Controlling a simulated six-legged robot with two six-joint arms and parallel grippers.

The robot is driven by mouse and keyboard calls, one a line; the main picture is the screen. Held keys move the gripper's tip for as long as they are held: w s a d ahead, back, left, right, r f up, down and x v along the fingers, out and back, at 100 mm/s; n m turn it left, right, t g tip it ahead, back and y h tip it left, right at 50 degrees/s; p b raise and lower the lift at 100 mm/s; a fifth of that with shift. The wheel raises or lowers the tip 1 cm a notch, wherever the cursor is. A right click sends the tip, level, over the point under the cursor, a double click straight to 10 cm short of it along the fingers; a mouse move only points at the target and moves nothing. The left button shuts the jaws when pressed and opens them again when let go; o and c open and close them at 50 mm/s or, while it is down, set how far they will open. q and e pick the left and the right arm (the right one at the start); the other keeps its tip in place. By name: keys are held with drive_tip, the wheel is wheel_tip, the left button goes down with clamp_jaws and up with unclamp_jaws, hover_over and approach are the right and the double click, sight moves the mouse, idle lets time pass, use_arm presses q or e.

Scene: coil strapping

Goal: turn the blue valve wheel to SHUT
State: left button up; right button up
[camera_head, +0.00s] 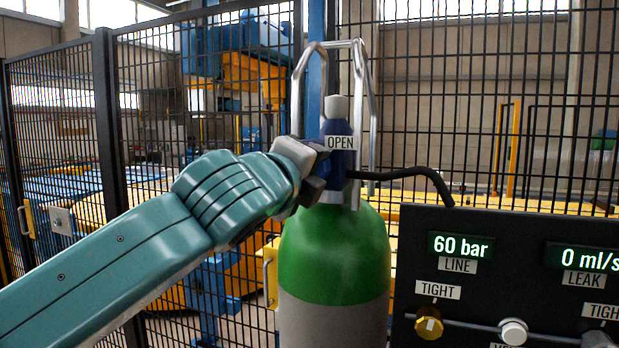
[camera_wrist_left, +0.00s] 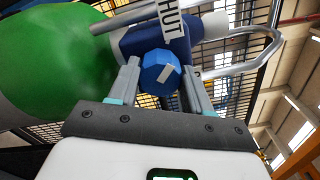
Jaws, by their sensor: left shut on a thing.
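The blue valve wheel (camera_wrist_left: 158,74) shows in the left wrist view as a faceted knob with a short white mark on its face. It sits between the two fingers of my left gripper (camera_wrist_left: 160,84), which is shut on it. A partly cut-off SHUT label (camera_wrist_left: 172,22) stands beyond the wheel. In the head view my left gripper (camera_head: 317,172) is at the left side of the blue valve body (camera_head: 338,170), and hides the wheel. An OPEN label (camera_head: 341,143) is on the valve body. My right gripper is not in view.
The valve tops a green and grey gas cylinder (camera_head: 335,255) with a metal guard frame (camera_head: 368,110). A black hose (camera_head: 405,173) runs right towards a black panel (camera_head: 500,230) reading 60 bar and 0 ml/s. A mesh fence (camera_head: 450,100) stands behind.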

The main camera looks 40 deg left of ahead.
use_arm(q)
drive_tip(key=shift+r+n+b, duration=0.15)
drive_tip(key=shift+n+b, duration=0.25)
drive_tip(key=shift+n, duration=0.8)
drive_tip(key=shift+a+r+n, duration=0.1)
drive_tip(key=shift+n, duration=0.2)
drive_tip(key=o, duration=0.9)
drive_tip(key=shift+o, duration=0.8)
drive_tip(key=shift+f, duration=0.2)
drive_tip(key=b+v, duration=0.3)
drive_tip(key=v, duration=1.3)
drive_tip(key=shift+b, duration=0.3)
drive_tip(key=shift+s+r, duration=0.1)
drive_tip(key=shift+s, duration=0.05)
